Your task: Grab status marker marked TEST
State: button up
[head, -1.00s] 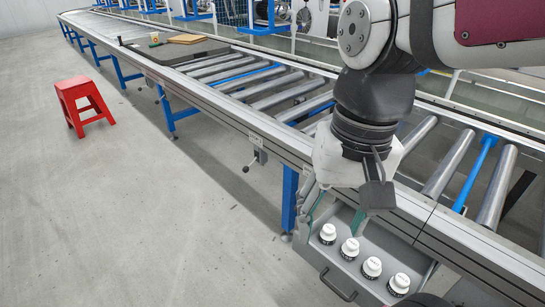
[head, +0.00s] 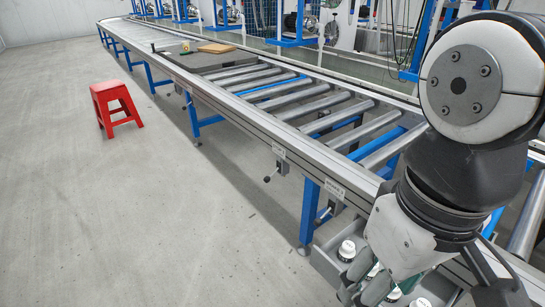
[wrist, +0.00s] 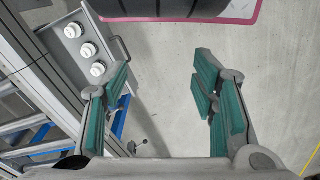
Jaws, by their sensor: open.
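Several white-capped status markers stand in a grey tray (head: 325,262) hung on the conveyor's near side. One marker (head: 346,250) shows clearly in the head view; the others are partly behind my gripper. In the wrist view three markers (wrist: 88,49) stand in a row at upper left, in the tray (wrist: 60,60). Their lettering is too small to read, so I cannot tell which says TEST. My gripper (wrist: 163,78) is open, with green-padded fingers apart and only floor visible between them. The markers lie left of and beyond the left finger, apart from it.
A long roller conveyor (head: 240,98) runs to the far left, with a brown board (head: 216,48) on it. The tray has a dark handle (wrist: 121,49). A red stool (head: 117,105) stands on the open floor at left.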

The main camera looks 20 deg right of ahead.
jog(key=o, duration=0.3)
jog(key=shift+o, duration=0.4)
jog(key=shift+w, duration=0.3)
jog(key=w+d+f+n+y, duration=0.1)
jog(key=w+d+f+n, duration=0.1)
jog(key=w, duration=1)
jog(key=n+b, duration=0.2)
jog(key=n, duration=0.1)
send_over(349, 245)
notch_tip(349, 245, down, 26)
jog(key=shift+n+g+h, duration=0.3)
notch_tip(349, 245, down, 8)
jog(key=b, duration=0.3)
jog(key=shift+f, duration=0.2)
jog(key=shift+f+b, duration=1.5)
jog(key=shift+f, duration=1.55)
